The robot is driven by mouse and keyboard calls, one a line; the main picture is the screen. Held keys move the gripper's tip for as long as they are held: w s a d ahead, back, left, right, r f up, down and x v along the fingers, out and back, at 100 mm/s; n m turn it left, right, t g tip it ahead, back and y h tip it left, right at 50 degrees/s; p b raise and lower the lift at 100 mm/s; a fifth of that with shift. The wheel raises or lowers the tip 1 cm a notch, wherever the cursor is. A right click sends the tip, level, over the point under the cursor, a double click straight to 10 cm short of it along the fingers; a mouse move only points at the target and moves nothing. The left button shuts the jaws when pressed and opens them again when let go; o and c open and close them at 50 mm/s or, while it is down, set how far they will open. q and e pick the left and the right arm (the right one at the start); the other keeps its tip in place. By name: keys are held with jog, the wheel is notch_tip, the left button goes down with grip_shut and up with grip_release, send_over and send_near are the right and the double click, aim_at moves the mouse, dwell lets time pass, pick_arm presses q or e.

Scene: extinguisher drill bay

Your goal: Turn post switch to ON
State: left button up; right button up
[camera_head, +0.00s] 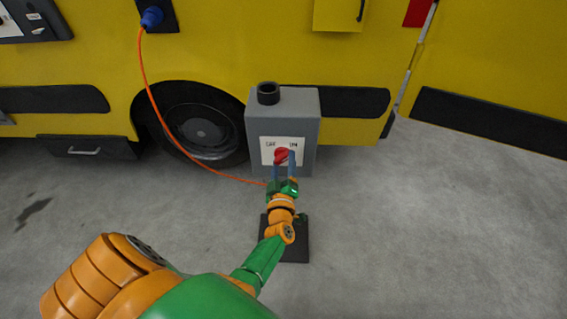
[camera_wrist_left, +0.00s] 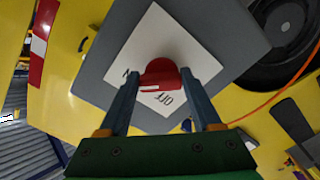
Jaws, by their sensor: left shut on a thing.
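The grey switch post (camera_head: 308,105) stands in front of the yellow truck. Its white label plate (camera_head: 267,158) reads OFF on the left and ON on the right in the head view. The red switch knob (camera_head: 282,153) sits in the plate's middle. In the left wrist view the knob (camera_wrist_left: 160,70) lies between the two blue-grey fingers, with a white mark on its near edge. My left gripper (camera_head: 284,161) is shut on the knob. Which label the knob points to I cannot tell. My right gripper is out of view.
An orange cable (camera_head: 147,90) runs from a blue plug (camera_head: 152,17) on the truck down behind my left gripper. A black wheel (camera_head: 200,130) is left of the post. A dark base plate (camera_head: 297,245) lies under my left arm. The floor on the right is clear.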

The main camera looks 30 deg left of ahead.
pick_arm(q)
jog(key=o, duration=1.4)
jog(key=p+v, duration=0.2)
jog(key=v, duration=0.5)
jog(key=shift+s+p, duration=0.1)
jog(key=shift+p, duration=0.2)
jog(key=shift+f, duration=0.1)
